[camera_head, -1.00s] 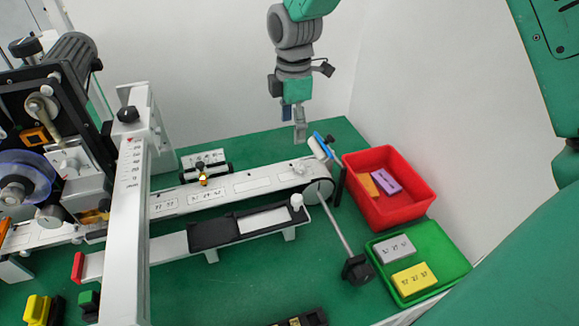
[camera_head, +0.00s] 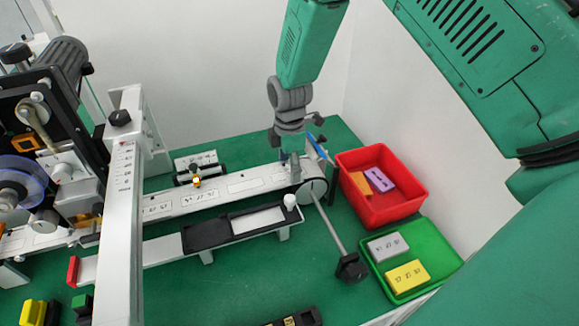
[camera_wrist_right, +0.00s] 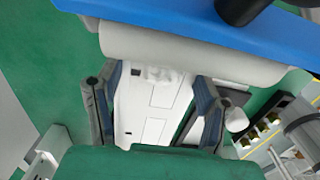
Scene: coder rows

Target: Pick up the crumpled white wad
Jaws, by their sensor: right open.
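The crumpled white wad (camera_wrist_right: 160,77) lies on the white conveyor belt (camera_wrist_right: 150,112), near the belt's end roller, in the right wrist view. My right gripper (camera_wrist_right: 155,103) is open above the belt, one finger to each side of the wad in that view, and holds nothing. In the head view, the right gripper (camera_head: 291,172) is low over the right end of the conveyor, and the wad cannot be made out behind it. I cannot tell how much height is left between fingertips and belt. My left gripper is not in view.
A blue-topped part (camera_head: 316,148) stands close beside the right gripper at the belt's end. A red bin (camera_head: 398,213) and a green tray (camera_head: 449,252) with small blocks sit to the right. A white knob (camera_head: 290,201) stands in front of the belt.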

